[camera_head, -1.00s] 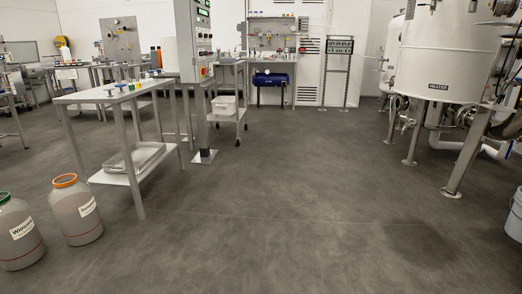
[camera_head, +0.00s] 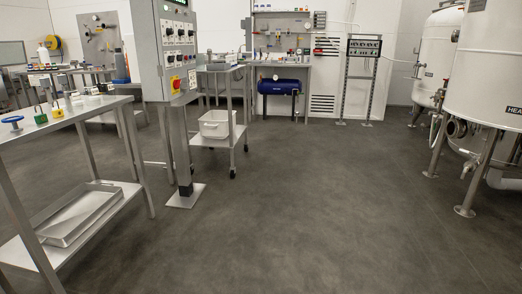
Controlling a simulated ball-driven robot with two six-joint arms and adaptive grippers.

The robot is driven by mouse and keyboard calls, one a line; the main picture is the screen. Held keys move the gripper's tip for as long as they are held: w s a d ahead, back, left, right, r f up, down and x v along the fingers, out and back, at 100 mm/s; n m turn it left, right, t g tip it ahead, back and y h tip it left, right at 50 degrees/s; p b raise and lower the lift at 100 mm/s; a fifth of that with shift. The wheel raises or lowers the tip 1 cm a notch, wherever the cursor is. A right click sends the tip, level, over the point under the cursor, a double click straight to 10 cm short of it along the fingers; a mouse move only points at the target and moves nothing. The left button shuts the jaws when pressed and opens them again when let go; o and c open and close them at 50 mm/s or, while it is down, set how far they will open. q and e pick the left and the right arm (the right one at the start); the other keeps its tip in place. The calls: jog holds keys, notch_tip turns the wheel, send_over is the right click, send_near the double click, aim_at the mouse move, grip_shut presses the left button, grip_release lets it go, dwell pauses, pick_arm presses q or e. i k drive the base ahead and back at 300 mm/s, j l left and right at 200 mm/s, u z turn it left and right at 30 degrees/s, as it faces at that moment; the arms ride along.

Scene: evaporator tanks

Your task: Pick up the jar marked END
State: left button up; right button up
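No jar marked END can be made out in the head view. No jar with a readable END label shows on the near steel table (camera_head: 68,112) at the left or on the benches farther back. Small items stand on the near table's top: a blue valve handwheel (camera_head: 13,119), a green padlock-like piece (camera_head: 40,115) and a yellow one (camera_head: 57,110). Neither of my grippers is in view.
A control panel on a post (camera_head: 172,50) stands left of centre. Behind it is a cart with a white bin (camera_head: 214,124). A blue tank (camera_head: 279,87) sits under the back bench. White vessels (camera_head: 487,60) on legs stand at the right. The middle floor (camera_head: 290,200) is clear.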

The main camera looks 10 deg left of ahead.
aim_at(107, 88)
jog(key=i+u, duration=0.25)
jog(key=i, duration=0.25)
jog(key=i+l+u, duration=0.25)
jog(key=i, duration=0.2)
jog(key=i+l+u, duration=0.25)
jog(key=i, duration=0.2)
jog(key=i+l+u, duration=1)
jog(key=l+u, duration=0.15)
jog(key=i+l+u, duration=0.15)
jog(key=l+u, duration=0.15)
jog(key=l, duration=0.2)
jog(key=i+l+u, duration=0.1)
jog(key=l+u, duration=0.15)
jog(key=l, duration=0.15)
jog(key=l+u, duration=0.3)
jog(key=l, duration=0.15)
jog(key=l+u, duration=0.25)
jog(key=l, duration=0.25)
jog(key=i, duration=0.05)
